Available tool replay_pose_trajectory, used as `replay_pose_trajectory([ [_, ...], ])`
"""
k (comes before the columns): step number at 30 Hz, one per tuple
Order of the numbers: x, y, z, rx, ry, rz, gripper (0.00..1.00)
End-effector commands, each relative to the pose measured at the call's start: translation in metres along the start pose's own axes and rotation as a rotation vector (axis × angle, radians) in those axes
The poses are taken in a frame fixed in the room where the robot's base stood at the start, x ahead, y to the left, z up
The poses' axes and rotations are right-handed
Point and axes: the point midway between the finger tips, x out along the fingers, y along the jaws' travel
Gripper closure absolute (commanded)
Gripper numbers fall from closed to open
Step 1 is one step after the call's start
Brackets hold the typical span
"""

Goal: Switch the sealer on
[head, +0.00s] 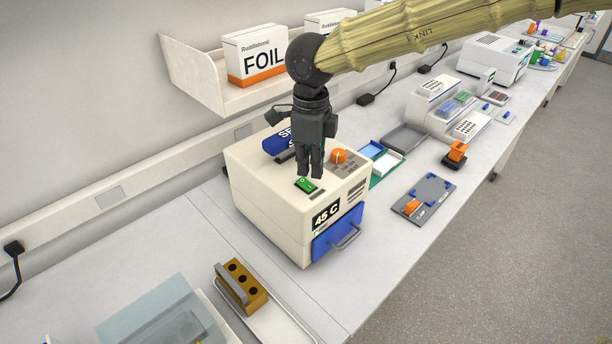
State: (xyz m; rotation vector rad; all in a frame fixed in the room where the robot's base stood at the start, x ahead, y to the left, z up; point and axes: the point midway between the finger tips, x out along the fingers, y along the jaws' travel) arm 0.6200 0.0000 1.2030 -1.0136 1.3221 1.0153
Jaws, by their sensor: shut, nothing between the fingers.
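The sealer (268,180) is a cream box on the bench in the head view. A green rocker switch (306,185) sits on its top near the front edge. An orange knob (338,156) is to the right of the switch. The front has a display (326,214) reading 45 C and a blue drawer (338,236) with a handle. My gripper (311,176) points down just above the switch, its fingers shut and empty. I cannot tell whether the fingertips touch the switch. Part of the blue sign on the sealer's top is hidden behind my gripper.
A wall shelf (190,75) with a FOIL box (255,55) is behind the sealer. To the right lie shallow trays (407,138) and a grey plate (423,200) with an orange part. A block with holes (241,286) stands at front left. Bench between block and sealer is clear.

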Motion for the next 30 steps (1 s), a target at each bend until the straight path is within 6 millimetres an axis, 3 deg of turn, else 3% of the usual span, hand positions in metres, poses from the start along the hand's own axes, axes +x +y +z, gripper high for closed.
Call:
replay_pose_trajectory([
  [18,-0.035,0.0,0.0,0.0,0.0,0.0,1.0],
  [30,-0.035,0.0,0.0,0.0,0.0,0.0,1.0],
])
